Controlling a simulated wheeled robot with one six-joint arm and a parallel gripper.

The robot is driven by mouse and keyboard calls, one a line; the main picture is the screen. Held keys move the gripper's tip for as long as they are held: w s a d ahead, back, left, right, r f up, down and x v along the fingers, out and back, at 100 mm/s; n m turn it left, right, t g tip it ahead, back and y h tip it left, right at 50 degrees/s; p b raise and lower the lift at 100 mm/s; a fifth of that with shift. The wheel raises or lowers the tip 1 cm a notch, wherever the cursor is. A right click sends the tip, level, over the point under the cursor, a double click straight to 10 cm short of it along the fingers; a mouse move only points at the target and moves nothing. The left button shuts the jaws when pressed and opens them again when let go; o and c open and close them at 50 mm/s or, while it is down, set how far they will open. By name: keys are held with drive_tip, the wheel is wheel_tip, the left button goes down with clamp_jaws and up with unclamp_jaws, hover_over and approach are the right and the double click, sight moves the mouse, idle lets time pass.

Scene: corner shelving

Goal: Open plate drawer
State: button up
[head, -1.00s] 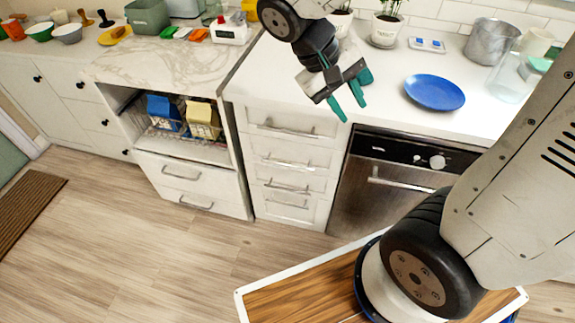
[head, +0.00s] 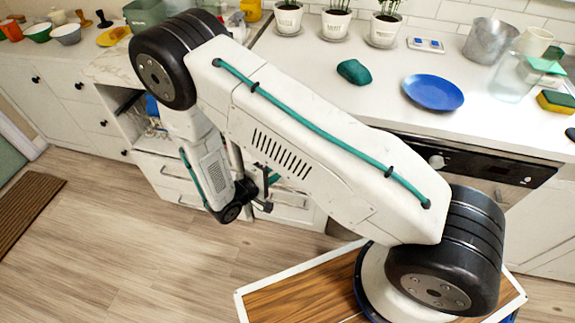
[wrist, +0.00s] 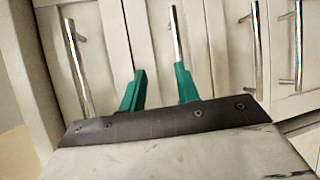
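The white drawer stack (head: 295,215) stands below the counter, mostly hidden behind my arm in the head view. In the wrist view several drawer fronts show turned sideways with metal bar handles. One handle (wrist: 176,32) is just beyond my green fingertips, its near end close to the right finger; other handles stand to the left (wrist: 75,65) and right (wrist: 256,45). My gripper (wrist: 160,72) is open, with nothing visible between its fingers. In the head view my gripper (head: 270,182) is partly hidden in front of the drawers. Contact with a handle cannot be told. No drawer looks pulled out.
A blue plate (head: 433,92) and a dark green lump (head: 354,72) lie on the counter (head: 400,50). An open-fronted cabinet (head: 125,105) is left.

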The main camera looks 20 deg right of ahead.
drive_tip(key=shift+t+y, duration=0.3)
drive_tip(key=shift+t, duration=0.5)
drive_tip(key=w+d+f, duration=0.4)
drive_tip(key=d, duration=0.1)
drive_tip(key=shift+w+d+f, duration=0.1)
drive_tip(key=shift+d+f, duration=0.15)
drive_tip(key=shift+f, duration=0.1)
clamp_jaws()
